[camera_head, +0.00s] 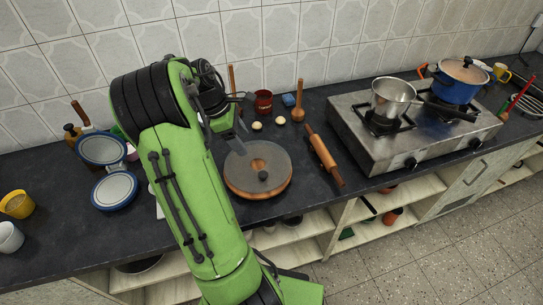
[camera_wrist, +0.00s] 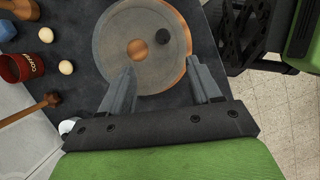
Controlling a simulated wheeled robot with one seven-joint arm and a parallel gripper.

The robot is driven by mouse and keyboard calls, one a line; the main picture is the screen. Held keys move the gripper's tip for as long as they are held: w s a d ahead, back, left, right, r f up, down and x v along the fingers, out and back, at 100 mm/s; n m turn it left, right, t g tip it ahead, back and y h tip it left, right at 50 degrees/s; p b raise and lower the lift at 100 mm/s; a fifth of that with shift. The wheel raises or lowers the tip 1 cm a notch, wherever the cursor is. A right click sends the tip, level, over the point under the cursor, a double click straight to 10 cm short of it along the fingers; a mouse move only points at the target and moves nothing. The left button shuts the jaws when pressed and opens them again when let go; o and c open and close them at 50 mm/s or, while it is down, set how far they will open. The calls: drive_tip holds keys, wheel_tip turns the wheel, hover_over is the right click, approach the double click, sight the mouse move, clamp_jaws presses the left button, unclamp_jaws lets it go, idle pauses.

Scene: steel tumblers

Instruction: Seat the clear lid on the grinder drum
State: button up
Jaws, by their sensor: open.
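At the left of the counter in the head view are two round pieces with blue rims and pale faces. The rear one (camera_head: 101,149) stands partly over the nearer one (camera_head: 115,189). I cannot tell for certain which is the clear lid or the grinder drum. A broad grey disc (camera_head: 240,172) with a brown centre and an off-centre dark knob (camera_head: 263,176) sits over an orange-brown round base in mid-counter. The wrist view shows this disc (camera_wrist: 112,45) beyond my gripper (camera_wrist: 160,68). My gripper is open and empty, its fingers reaching toward the disc's edge.
A rolling pin (camera_head: 324,158) lies right of the disc, beside a steel stove (camera_head: 375,140) with pots. Yellow (camera_head: 17,204) and white (camera_head: 10,237) cups stand far left.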

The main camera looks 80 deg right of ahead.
sight(262, 174)
drive_tip(key=b+x, duration=0.2)
drive_tip(key=x, duration=0.5)
drive_tip(key=b+x, duration=0.3)
drive_tip(key=x, duration=0.5)
drive_tip(key=shift+w+a+f, duration=0.15)
drive_tip(key=shift+a+f, duration=0.05)
drive_tip(key=shift+f, duration=0.15)
drive_tip(key=shift+r, duration=0.1)
drive_tip(key=shift+c, duration=0.2)
clamp_jaws()
